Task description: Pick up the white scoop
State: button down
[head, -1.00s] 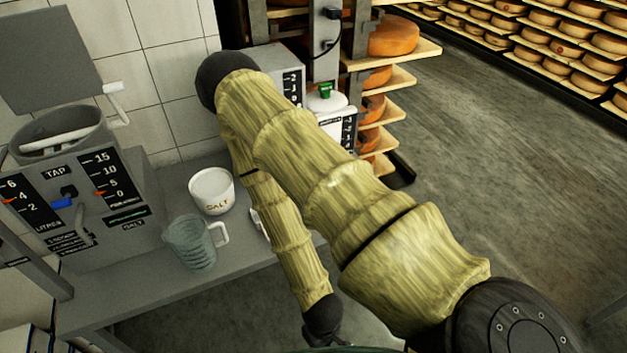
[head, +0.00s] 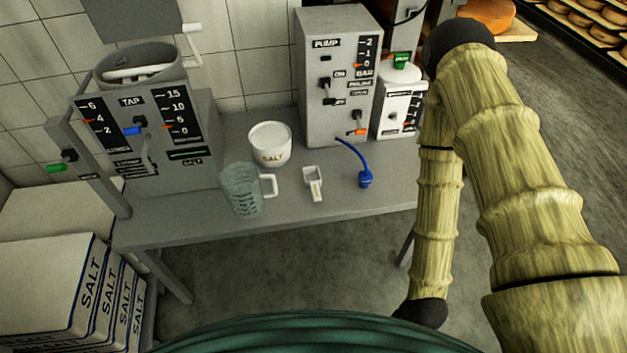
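The white scoop (head: 313,177) lies on the grey table, its square bowl toward the back and its handle toward the front edge. My arm hangs at the right of the picture, apart from the scoop. My gripper is not in view; the arm ends in a dark joint at the bottom.
The grey table (head: 330,205) has free room in front of the scoop. A tap machine (head: 150,170) stands at left, a pump machine (head: 337,80) and a smaller white unit (head: 398,105) at the back. Salt boxes (head: 60,290) are stacked at lower left.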

aim_at(312, 175)
jog(key=z, duration=0.1)
jog(key=k, duration=0.35)
jog(key=u, duration=0.95)
jog(key=i, duration=0.95)
jog(key=z, duration=0.5)
